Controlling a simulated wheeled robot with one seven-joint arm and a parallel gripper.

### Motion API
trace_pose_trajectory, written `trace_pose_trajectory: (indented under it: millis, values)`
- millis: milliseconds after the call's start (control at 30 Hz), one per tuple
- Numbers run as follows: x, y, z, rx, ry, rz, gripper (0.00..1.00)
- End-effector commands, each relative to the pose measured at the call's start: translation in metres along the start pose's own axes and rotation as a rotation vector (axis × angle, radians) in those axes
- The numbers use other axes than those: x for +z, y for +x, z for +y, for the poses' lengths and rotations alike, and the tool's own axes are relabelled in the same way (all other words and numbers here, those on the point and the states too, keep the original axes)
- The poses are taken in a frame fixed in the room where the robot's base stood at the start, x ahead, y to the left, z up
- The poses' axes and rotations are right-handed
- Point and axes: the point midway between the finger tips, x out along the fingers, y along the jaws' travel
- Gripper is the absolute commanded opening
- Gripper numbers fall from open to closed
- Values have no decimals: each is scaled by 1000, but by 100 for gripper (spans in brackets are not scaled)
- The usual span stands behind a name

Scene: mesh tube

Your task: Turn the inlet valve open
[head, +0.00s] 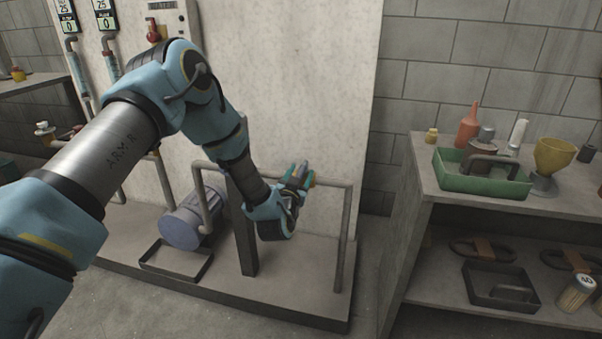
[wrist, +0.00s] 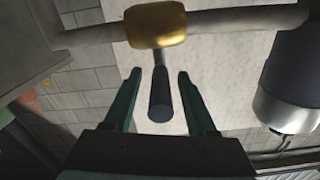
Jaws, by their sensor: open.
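In the wrist view a brass valve body (wrist: 155,25) sits on a grey pipe (wrist: 225,22). Its dark lever handle (wrist: 161,93) sticks out at about right angles to the pipe, toward the camera. My gripper (wrist: 158,78) is open, with one green finger on each side of the handle in the picture. Gaps show on both sides; I see no contact. In the head view my gripper (head: 299,175) is at the horizontal pipe (head: 335,183), right of the dark post. There the gripper mostly hides the valve.
A blue-grey motor or pump (head: 180,228) stands on the low plinth (head: 225,290), left of the post (head: 243,230). A pale panel (head: 310,80) rises behind the pipe. A shelf unit (head: 420,190) with a green tray (head: 470,183) stands at the right.

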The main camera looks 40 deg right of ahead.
Motion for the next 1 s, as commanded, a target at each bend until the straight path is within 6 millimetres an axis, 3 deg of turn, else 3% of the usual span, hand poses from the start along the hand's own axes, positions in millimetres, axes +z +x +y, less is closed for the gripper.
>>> trace_pose_trajectory:
  millis: [367,867,1000]
  values:
    - [0,5,0,0,0,-1,56]
    - [0,5,0,0,0,-1,0]
    - [0,5,0,0,0,-1,0]
